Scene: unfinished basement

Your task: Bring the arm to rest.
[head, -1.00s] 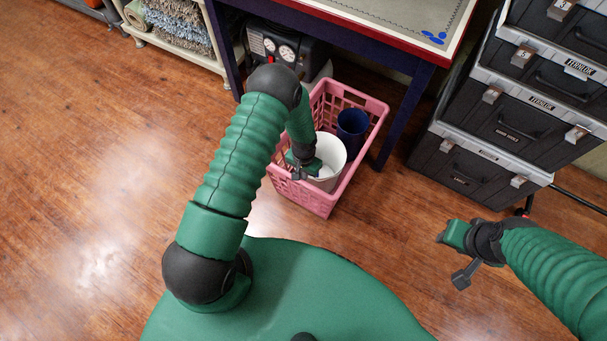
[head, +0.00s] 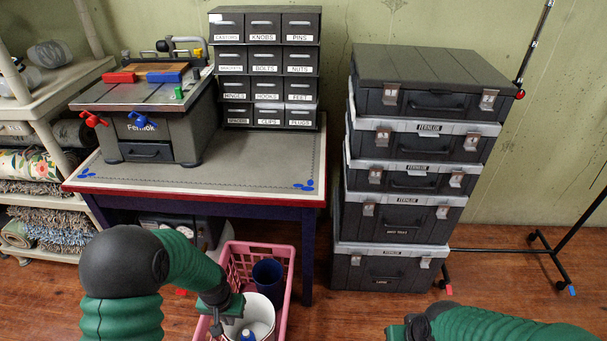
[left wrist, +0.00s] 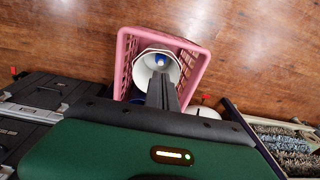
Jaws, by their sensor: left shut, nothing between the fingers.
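My left gripper (head: 217,318) is at the left side of a white bin (head: 258,312) inside the pink crate (head: 232,262). Its fingers are shut and empty; in the left wrist view the closed fingers (left wrist: 162,92) stand in front of the white bin (left wrist: 146,66). A blue object (head: 247,335) is in the white bin; a blue spot shows there in the left wrist view too (left wrist: 160,60). My left arm is bent, with its elbow high at the left. My right gripper (head: 402,331) is at the bottom edge, partly cut off, its jaws unclear.
A dark blue bin (head: 267,274) stands behind the white one in the crate. The table (head: 262,172) is behind, bearing a tool box (head: 160,135) and a labelled drawer cabinet (head: 265,70). Stacked black cases (head: 395,218) stand at the right, a shelf (head: 50,90) at the left.

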